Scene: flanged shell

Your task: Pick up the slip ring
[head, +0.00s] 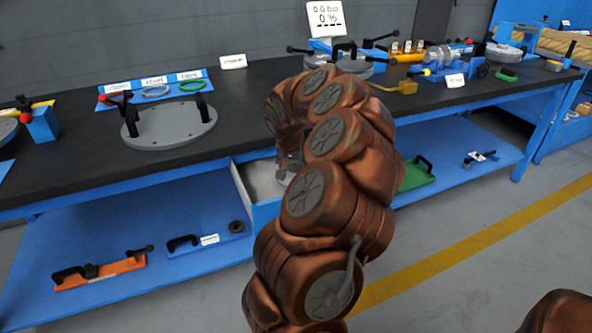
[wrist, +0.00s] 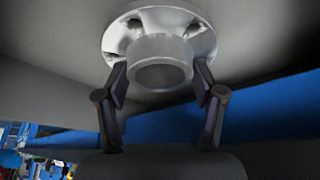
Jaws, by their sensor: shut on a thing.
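The slip ring (wrist: 160,60) shows in the wrist view as a silver-grey flanged part with a round hub and recesses around its flange. My gripper (wrist: 160,86) has one finger on each side of the hub and is shut on it. The flange lies beyond the fingertips. In the head view my gripper (head: 288,168) is at the open drawer (head: 240,190) under the workbench, mostly hidden by my arm. The slip ring cannot be made out clearly there. Whether it touches the drawer floor cannot be told.
The dark workbench (head: 60,165) carries a grey disc with two black handles (head: 170,125), a blue board with rings (head: 155,90) and several fixtures at the back right. The blue lower shelf (head: 200,262) holds an orange tool (head: 100,272). Floor in front is clear.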

